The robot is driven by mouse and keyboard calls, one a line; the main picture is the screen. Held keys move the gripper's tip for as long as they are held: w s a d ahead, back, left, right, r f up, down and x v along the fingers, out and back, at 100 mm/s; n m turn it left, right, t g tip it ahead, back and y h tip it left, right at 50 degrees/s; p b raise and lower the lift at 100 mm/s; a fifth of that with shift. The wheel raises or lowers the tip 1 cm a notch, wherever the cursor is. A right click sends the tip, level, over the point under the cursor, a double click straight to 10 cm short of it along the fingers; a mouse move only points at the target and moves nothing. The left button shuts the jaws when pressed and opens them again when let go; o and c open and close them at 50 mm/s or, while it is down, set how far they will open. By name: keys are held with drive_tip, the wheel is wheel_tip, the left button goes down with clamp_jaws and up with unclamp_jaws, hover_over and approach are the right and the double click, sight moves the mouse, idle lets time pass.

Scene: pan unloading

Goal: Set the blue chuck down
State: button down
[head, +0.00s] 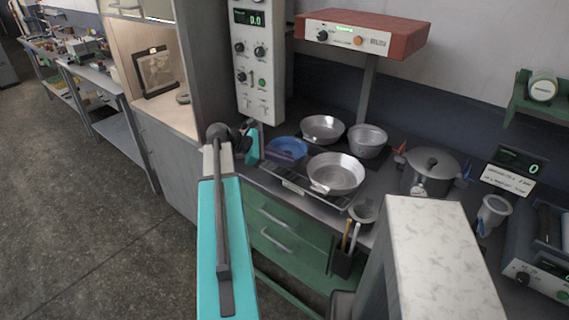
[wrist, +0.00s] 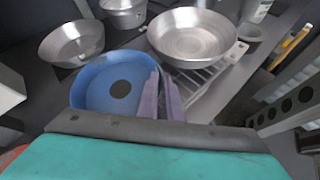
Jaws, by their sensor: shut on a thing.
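The blue chuck is a shallow round blue dish (head: 289,144) with a dark round spot in its middle. In the wrist view the blue chuck (wrist: 93,92) lies left of the purple fingers. My gripper (head: 277,156) is shut on its near rim; in the wrist view my gripper (wrist: 162,92) has its fingers close together at the dish's right edge. The chuck is at the left end of the wire rack (head: 298,187), beside the metal pans. I cannot tell whether it touches the surface below. My fingers hide part of its rim.
A shallow metal pan (head: 336,173) stands on the rack, right of the chuck. Another pan (head: 322,128) and a deeper pot (head: 367,140) stand behind. A red-topped stand (head: 362,34) overhangs them. A grey control column (head: 258,62) rises behind left. A lidded pot (head: 430,172) stands right.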

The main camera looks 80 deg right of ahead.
drive_tip(key=shift+f, duration=0.75)
drive_tip(key=c, duration=1.9)
unclamp_jaws()
drive_tip(key=shift+w, duration=0.1)
drive_tip(key=b+v, duration=0.2)
drive_tip(key=v, duration=1)
drive_tip(key=shift+b, duration=0.35)
